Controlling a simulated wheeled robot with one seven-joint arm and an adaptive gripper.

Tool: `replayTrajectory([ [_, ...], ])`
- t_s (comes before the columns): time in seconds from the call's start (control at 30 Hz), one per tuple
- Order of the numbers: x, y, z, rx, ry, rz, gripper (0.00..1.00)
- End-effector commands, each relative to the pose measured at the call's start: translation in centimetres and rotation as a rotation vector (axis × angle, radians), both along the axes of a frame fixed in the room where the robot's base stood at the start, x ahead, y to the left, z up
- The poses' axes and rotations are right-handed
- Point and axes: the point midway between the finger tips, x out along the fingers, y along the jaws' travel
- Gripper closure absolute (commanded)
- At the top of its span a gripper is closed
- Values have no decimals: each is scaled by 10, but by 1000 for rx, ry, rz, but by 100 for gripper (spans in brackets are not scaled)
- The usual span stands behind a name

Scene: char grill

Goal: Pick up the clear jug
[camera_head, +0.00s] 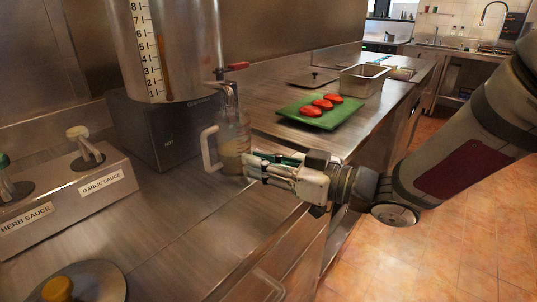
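The clear jug (234,134) stands upright on the steel counter, under the tap of a large metal dispenser. Its pale handle (207,149) points left. My gripper (250,166) reaches in from the right, with its fingertips at the lower right side of the jug. The fingers overlap the jug's lower edge in this view. I cannot tell whether they touch it or how far apart they are.
The dispenser (185,45) with its red-handled tap rises above and behind the jug. A green board (300,123) with red slices lies behind my gripper. Sauce pumps in a labelled steel holder (65,200) stand left. The front counter is mostly clear.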

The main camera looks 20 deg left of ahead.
Motion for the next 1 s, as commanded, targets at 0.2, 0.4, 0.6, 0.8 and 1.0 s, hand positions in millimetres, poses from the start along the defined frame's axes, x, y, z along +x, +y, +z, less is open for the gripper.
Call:
replayTrajectory([
  [0.2,-4,20,-3,35,8,43,78],
  [0.4,4,58,-2,34,8,41,78],
  [0.6,9,83,-2,32,8,38,78],
  [0.8,12,95,-1,32,8,37,78],
  [1.0,18,124,-1,33,8,38,78],
])
